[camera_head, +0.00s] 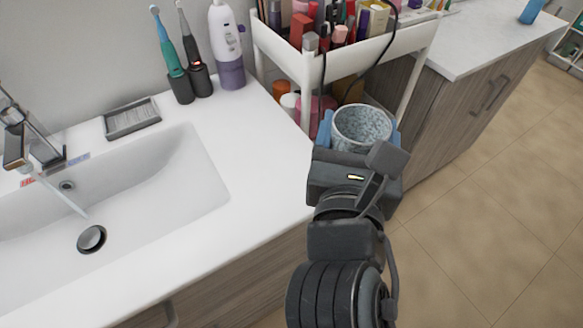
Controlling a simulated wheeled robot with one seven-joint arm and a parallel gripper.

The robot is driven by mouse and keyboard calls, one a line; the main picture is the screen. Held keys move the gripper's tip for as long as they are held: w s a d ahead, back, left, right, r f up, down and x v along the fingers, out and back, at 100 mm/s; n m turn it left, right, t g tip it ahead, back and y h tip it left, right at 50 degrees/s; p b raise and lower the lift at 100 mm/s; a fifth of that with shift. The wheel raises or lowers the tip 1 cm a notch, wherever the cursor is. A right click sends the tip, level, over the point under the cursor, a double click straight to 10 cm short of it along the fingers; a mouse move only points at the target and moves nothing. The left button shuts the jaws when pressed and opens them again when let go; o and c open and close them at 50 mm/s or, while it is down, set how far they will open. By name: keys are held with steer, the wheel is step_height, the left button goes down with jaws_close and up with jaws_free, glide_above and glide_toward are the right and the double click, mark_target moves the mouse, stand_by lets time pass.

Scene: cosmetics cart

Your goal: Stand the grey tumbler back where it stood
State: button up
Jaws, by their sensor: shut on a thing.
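The grey tumbler (362,126) is a speckled, open-topped cup, held with its mouth facing up toward the camera. My gripper (358,137) is shut on it, with one blue finger on its left and one on its right. The tumbler shows just right of the sink counter's edge and in front of the white cart. Its lower part is hidden by my gripper and wrist. I cannot tell its height above the floor.
The white counter (262,150) has free room right of the sink (150,205). A soap dish (131,118), two electric toothbrushes (174,75) (196,68) and a purple-white bottle (228,50) stand along its back. The cart (281,51) holds many cosmetics.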

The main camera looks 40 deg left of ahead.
steer(key=shift+s+a+f+b, duration=0.15)
steer(key=shift+a+f+b, duration=0.25)
steer(key=shift+a+f, duration=1.35)
steer(key=shift+s+a+f+b, duration=0.2)
steer(key=shift+a+f+b, duration=0.25)
steer(key=shift+a+f, duration=1.25)
steer(key=shift+s+a+f+b, duration=0.15)
steer(key=shift+a+f+b, duration=0.25)
steer(key=shift+a+f, duration=1.35)
steer(key=o, duration=1.5)
steer(key=v, duration=1.2)
steer(key=shift+b, duration=0.35)
